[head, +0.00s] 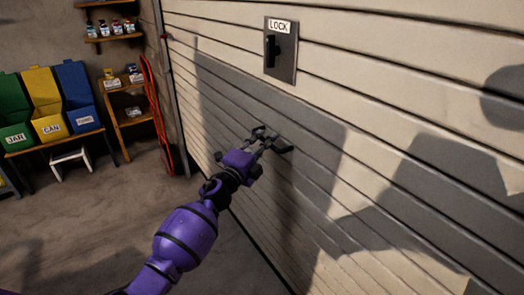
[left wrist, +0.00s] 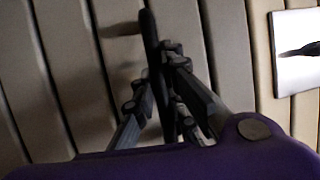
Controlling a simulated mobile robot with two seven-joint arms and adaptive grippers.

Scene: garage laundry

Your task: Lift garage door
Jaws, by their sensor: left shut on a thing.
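The garage door (head: 400,90) is a wall of beige horizontal slats and fills the right of the head view. It looks closed as far as it shows. My left gripper (head: 269,142) is at the door, below the lock panel. In the left wrist view its fingers (left wrist: 165,98) are shut on a dark bar-shaped handle (left wrist: 148,32) that stands out from the slats. Much of the handle is hidden by the fingers. The lock panel (head: 281,65) is a dark plate with a black knob and a LOCK label. My right gripper is not in view.
Green, yellow and blue bins (head: 42,88) stand on a bench at the far left. A white stool (head: 70,158) is below them. A wooden shelf (head: 127,118) and a red hand truck (head: 157,115) stand near the door's left edge. The concrete floor (head: 100,215) between is clear.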

